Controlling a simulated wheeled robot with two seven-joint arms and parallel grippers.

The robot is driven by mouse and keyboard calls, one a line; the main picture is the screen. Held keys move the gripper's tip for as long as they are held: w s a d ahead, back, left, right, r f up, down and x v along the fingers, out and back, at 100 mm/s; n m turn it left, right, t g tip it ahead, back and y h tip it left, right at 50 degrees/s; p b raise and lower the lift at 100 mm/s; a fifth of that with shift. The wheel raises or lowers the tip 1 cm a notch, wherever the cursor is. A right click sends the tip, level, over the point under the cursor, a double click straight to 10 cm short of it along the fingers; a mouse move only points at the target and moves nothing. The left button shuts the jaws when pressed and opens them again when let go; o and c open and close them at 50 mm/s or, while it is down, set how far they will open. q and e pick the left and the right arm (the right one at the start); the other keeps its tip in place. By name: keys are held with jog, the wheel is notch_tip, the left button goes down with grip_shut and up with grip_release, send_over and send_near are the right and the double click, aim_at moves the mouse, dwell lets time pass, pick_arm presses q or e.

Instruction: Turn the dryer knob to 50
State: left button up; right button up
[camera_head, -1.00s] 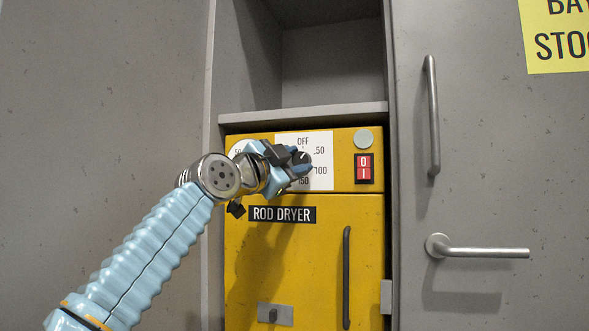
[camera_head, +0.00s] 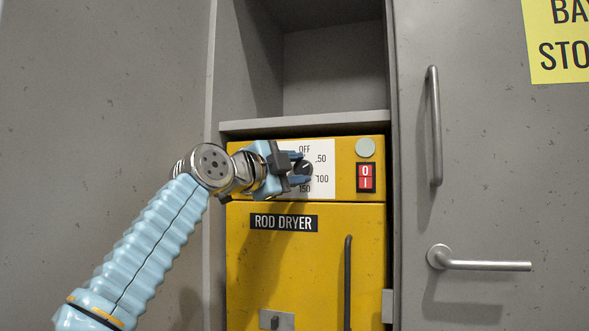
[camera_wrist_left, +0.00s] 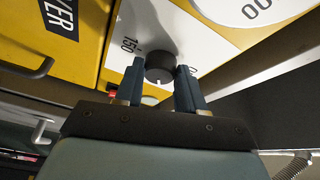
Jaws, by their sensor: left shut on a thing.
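The dryer knob (camera_head: 305,168) is a small dark round knob on the white scale plate (camera_head: 325,180) of the yellow rod dryer. OFF, 50, 100 and 150 are printed around it. My left gripper (camera_head: 301,168) reaches it from the left, one blue finger above and one below, shut on the knob. In the left wrist view the knob (camera_wrist_left: 159,66) sits between the two fingertips (camera_wrist_left: 160,76), and a short white mark shows on its edge facing the palm. I cannot tell which number the mark points to. My right gripper is not in view.
A red switch (camera_head: 366,178) and a pale round button (camera_head: 366,147) are right of the scale. The dryer door has a dark vertical handle (camera_head: 348,280). Grey cabinet walls flank the dryer, with an open shelf above. A cabinet lever handle (camera_head: 485,265) sticks out at right.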

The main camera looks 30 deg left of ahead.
pick_arm(q)
jog(key=o, duration=1)
jog(key=shift+o, duration=0.2)
jog(key=s+a+f+b, duration=0.1)
jog(key=s+b, duration=0.4)
jog(key=s, duration=0.8)
jog(key=shift+s+a, duration=0.3)
jog(key=shift+a, duration=0.3)
jog(key=shift+f, duration=0.1)
